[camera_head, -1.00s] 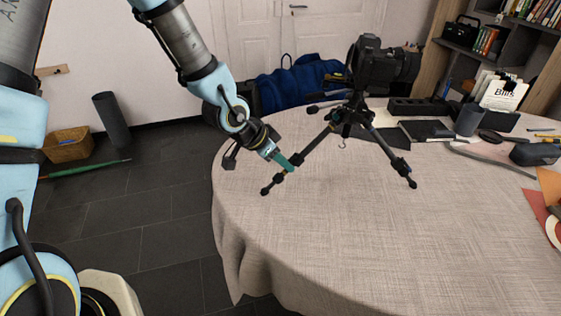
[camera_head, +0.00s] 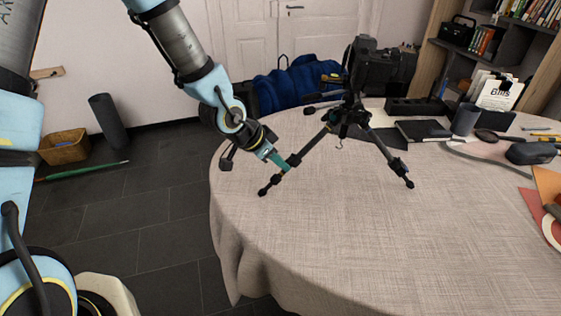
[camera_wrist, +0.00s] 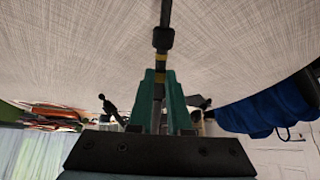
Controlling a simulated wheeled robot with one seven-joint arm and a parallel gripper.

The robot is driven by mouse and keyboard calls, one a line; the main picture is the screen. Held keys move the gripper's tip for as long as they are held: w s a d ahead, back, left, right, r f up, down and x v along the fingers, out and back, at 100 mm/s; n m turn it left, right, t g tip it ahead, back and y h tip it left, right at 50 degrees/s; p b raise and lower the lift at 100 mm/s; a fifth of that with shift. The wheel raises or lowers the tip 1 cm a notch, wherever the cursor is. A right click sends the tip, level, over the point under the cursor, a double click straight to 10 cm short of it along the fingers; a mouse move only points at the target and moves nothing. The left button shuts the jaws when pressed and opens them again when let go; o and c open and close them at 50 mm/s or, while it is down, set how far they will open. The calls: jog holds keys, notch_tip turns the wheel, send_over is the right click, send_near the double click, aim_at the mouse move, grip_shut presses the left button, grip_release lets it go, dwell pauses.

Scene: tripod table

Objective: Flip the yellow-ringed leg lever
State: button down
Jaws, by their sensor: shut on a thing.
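A black tripod (camera_head: 350,118) stands on the table, carrying a camera (camera_head: 368,66). My gripper (camera_head: 283,166) is at its near left leg (camera_head: 308,147), a little above the foot (camera_head: 264,191). In the wrist view, the leg's dark clamp (camera_wrist: 162,40) lies just past my fingertips. Yellow bands (camera_wrist: 162,57) show between it and my teal fingers. My gripper (camera_wrist: 161,75) is closed around a narrow part at the yellow-ringed leg. The fingers hide the lever, so I cannot tell its position or whether they hold lever or leg.
The round table (camera_head: 330,230) has a pale cloth, bare in front of the tripod. Another leg (camera_head: 388,160) spreads right. A blue bag (camera_head: 300,84) is behind.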

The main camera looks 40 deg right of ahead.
jog(key=shift+a+r+p, duration=0.15)
jog(key=shift+r+p, duration=0.15)
jog(key=shift+r, duration=0.35)
jog(key=shift+a+r+p, duration=0.1)
jog(key=shift+r+p, duration=0.2)
jog(key=shift+p, duration=0.15)
jog(key=shift+r, duration=0.25)
dwell(0.3)
jog(key=shift+r+p, duration=0.25)
jog(key=shift+p, duration=0.15)
jog(key=shift+r, duration=0.2)
jog(key=shift+d+r+p, duration=0.2)
jog(key=shift+r+p, duration=0.05)
jog(key=shift+p, duration=0.1)
dwell(0.6)
